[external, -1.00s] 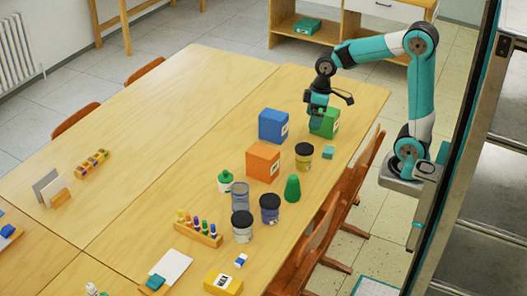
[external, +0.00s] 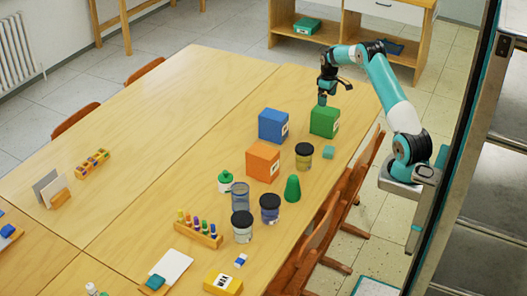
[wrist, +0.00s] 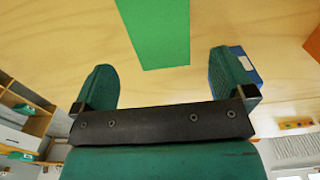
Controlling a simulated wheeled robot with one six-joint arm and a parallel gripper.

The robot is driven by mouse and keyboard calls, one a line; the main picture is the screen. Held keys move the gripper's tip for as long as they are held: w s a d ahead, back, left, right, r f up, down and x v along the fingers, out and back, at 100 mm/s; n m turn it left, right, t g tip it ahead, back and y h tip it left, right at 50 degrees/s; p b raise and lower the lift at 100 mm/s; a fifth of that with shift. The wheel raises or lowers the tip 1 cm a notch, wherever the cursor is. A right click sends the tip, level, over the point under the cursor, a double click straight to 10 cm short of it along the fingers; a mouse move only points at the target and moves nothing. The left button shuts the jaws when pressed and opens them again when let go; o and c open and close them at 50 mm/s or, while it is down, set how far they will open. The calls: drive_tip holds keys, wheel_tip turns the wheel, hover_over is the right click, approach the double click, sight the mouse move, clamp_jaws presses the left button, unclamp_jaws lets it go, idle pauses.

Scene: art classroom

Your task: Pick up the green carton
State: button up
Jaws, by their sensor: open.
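The green carton (external: 324,121) stands upright on the wooden table near its far right end, with a white label on one side. In the wrist view the green carton (wrist: 155,32) shows as a plain green face beyond the fingers, cut off by the top edge. My gripper (external: 323,99) is at the carton's far side in the external view, its tip just above the top edge in the picture. My gripper (wrist: 163,78) is open in the wrist view, with nothing between its two teal fingers. The carton looks apart from both fingers.
A blue carton (external: 273,125) stands close to the left, and an orange carton (external: 262,162) is nearer the camera. The table's left half is mostly clear.

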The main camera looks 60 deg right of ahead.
sight(326, 110)
wheel_tip(326, 110, down, 10)
drive_tip(key=shift+f+p, duration=0.2)
drive_tip(key=shift+p, duration=0.85)
drive_tip(key=c, duration=1)
drive_tip(key=shift+w+r, duration=0.1)
drive_tip(key=shift+c, duration=0.7)
